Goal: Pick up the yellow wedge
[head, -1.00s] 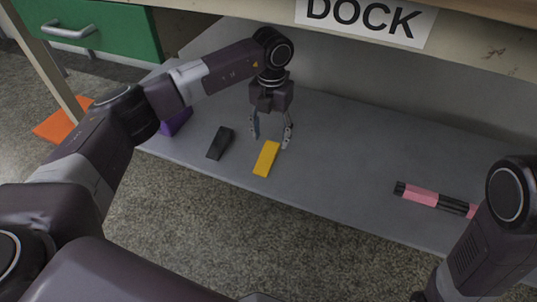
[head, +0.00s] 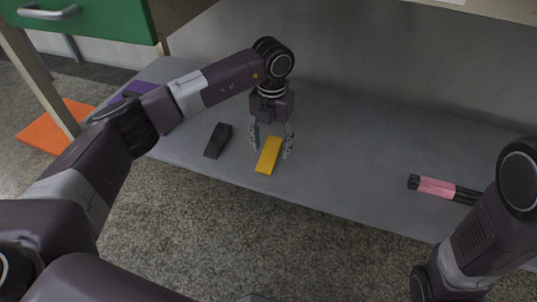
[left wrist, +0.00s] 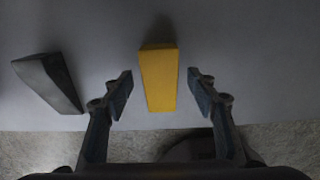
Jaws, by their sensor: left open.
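The yellow wedge (head: 268,156) lies on the grey shelf near its front edge. It also shows in the left wrist view (left wrist: 159,78). My left gripper (head: 270,154) is open and points down over the wedge. In the left wrist view its fingers (left wrist: 158,88) stand one on each side of the wedge, with a gap on both sides. Nothing is held. Only part of my right arm shows at the right of the head view; its gripper cannot be made out.
A black wedge (head: 217,140) lies just left of the yellow one. A pink and black bundle (head: 444,189) lies at the right on the grey shelf (head: 350,150). A purple object (head: 140,88) is partly hidden behind my left arm. A green drawer (head: 85,20) is at upper left.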

